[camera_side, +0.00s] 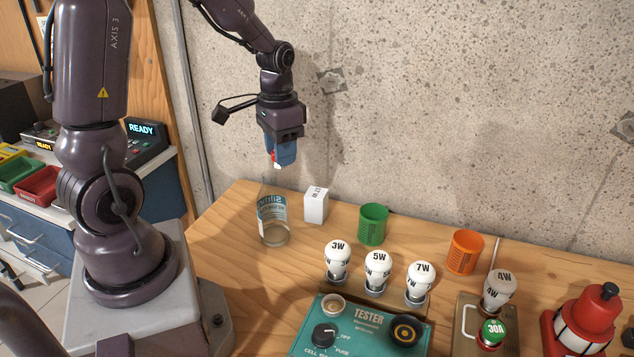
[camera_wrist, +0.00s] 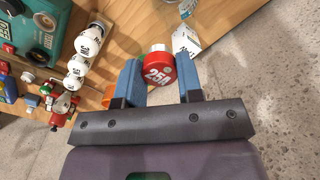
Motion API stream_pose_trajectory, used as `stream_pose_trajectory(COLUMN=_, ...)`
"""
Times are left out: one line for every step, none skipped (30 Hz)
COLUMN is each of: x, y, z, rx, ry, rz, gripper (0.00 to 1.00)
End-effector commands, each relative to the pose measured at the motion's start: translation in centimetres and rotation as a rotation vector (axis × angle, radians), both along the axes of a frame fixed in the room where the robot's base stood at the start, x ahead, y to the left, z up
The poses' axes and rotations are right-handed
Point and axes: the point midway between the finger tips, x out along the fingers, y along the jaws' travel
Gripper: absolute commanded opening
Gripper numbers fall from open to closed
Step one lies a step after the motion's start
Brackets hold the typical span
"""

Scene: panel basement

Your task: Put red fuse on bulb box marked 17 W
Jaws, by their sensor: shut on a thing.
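My gripper (camera_side: 281,160) is shut on a red fuse (camera_side: 276,160), held in the air above the back left of the wooden bench. In the wrist view the red fuse (camera_wrist: 158,66) shows its round face marked 25A between the blue fingers (camera_wrist: 160,80). A small white bulb box (camera_side: 316,206) stands upright on the bench, below and to the right of my gripper, with small sideways print that looks like 17 W. The white box also shows in the wrist view (camera_wrist: 185,41), beyond the fuse and apart from it.
A clear labelled jar (camera_side: 273,218) stands left of the box. A green cup (camera_side: 373,224) and an orange cup (camera_side: 465,252) stand to its right. Several white bulbs (camera_side: 378,265) stand by the green tester (camera_side: 340,343). A concrete wall (camera_side: 420,100) rises behind the bench.

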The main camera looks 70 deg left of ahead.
Motion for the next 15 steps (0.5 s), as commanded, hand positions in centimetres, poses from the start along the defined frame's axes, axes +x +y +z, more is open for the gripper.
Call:
stream_pose_trajectory(x=1.1, y=0.6, z=-0.7, rx=-0.001, ry=0.004, rz=0.0, gripper=0.11)
stream_pose_trajectory(x=1.7, y=0.9, z=-1.1, rx=-0.002, ry=0.004, rz=0.0, gripper=0.11)
stream_pose_trajectory(x=2.6, y=1.4, z=-1.4, rx=-0.001, ry=0.003, rz=0.0, gripper=0.11)
stream_pose_trajectory(x=3.2, y=1.7, z=-1.8, rx=-0.001, ry=0.002, rz=0.0, gripper=0.11)
stream_pose_trajectory(x=3.9, y=2.1, z=-2.1, rx=-0.001, ry=0.002, rz=0.0, gripper=0.11)
stream_pose_trajectory(x=4.7, y=2.5, z=-2.5, rx=-0.001, ry=0.002, rz=0.0, gripper=0.11)
stream_pose_trajectory(x=5.4, y=2.9, z=-2.9, rx=-0.001, ry=0.002, rz=-0.001, gripper=0.11)
stream_pose_trajectory(x=5.9, y=3.2, z=-3.4, rx=-0.001, ry=0.003, rz=-0.001, gripper=0.11)
stream_pose_trajectory(x=6.4, y=3.4, z=-4.3, rx=-0.001, ry=0.003, rz=-0.001, gripper=0.11)
stream_pose_trajectory(x=6.8, y=3.6, z=-4.8, rx=-0.001, ry=0.004, rz=-0.001, gripper=0.11)
stream_pose_trajectory(x=7.2, y=3.8, z=-5.4, rx=-0.001, ry=0.003, rz=-0.001, gripper=0.11)
stream_pose_trajectory(x=7.7, y=4.1, z=-6.0, rx=-0.001, ry=0.002, rz=-0.001, gripper=0.11)
stream_pose_trajectory(x=8.0, y=4.3, z=-6.5, rx=-0.001, ry=0.001, rz=-0.001, gripper=0.11)
stream_pose_trajectory(x=8.3, y=4.4, z=-6.8, rx=0.0, ry=0.001, rz=-0.001, gripper=0.11)
stream_pose_trajectory(x=8.6, y=4.6, z=-7.3, rx=0.0, ry=0.0, rz=-0.001, gripper=0.11)
